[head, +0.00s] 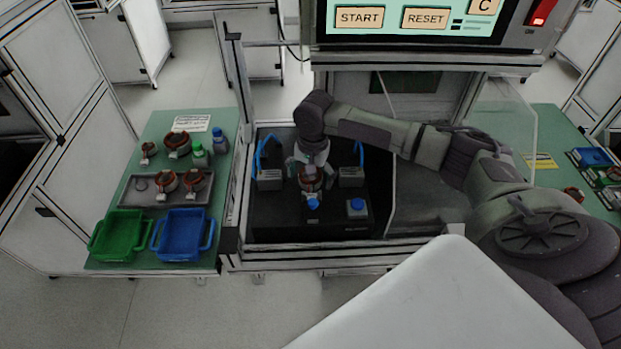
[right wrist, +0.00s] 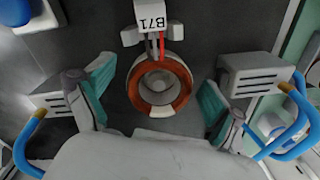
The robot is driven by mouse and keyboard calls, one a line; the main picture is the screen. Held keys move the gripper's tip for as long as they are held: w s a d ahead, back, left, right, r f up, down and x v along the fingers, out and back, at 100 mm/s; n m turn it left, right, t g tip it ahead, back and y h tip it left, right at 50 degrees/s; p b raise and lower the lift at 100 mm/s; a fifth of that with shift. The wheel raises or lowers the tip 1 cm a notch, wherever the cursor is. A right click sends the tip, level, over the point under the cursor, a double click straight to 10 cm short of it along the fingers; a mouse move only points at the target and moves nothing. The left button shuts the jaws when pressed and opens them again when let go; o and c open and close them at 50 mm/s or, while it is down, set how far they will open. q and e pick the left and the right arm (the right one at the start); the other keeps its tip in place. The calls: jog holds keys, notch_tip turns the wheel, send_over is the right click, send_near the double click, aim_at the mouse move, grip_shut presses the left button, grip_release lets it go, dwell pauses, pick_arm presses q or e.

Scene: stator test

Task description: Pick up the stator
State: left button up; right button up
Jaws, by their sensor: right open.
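The stator (head: 312,183) is a copper-orange ring with a grey core, inside the black test station under the screen. In the right wrist view the stator (right wrist: 176,104) lies on the dark surface, with red and dark leads running to a white block marked B71 (right wrist: 151,17). My right gripper (head: 308,172) reaches down over it from above. In the right wrist view its teal-padded fingers (right wrist: 157,98) are open, one on each side of the stator, with gaps between. My left gripper is not in view.
Grey blocks with blue curved handles (head: 269,179) (head: 351,177) flank the stator. The left green table holds more stators (head: 177,144), a grey tray (head: 134,200), bottles, a green bin (head: 118,235) and a blue bin (head: 183,235).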

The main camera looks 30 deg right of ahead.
jog(key=c, duration=1.3)
jog(key=shift+r, duration=0.1)
jog(key=c, duration=0.4)
notch_tip(320, 180, up, 8)
jog(key=b, duration=0.1)
jog(key=shift+r+b, duration=0.25)
jog(key=shift+b, duration=0.15)
jog(key=shift+w+d+f+g+p, duration=0.15)
jog(key=shift+f+p, duration=0.1)
jog(key=shift+f, duration=0.4)
jog(key=shift+w+f+g+p, duration=0.1)
jog(key=shift+f+g+p, duration=0.1)
jog(key=shift+f, duration=0.45)
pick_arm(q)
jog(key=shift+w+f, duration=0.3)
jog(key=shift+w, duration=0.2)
pick_arm(e)
jog(key=shift+w+d+f+g+y, duration=0.1)
jog(key=shift+f+g+y, duration=0.1)
jog(key=shift+f, duration=0.5)
jog(key=shift+d+f+g+y, duration=0.1)
jog(key=shift+f+y, duration=0.1)
jog(key=shift+f, duration=0.45)
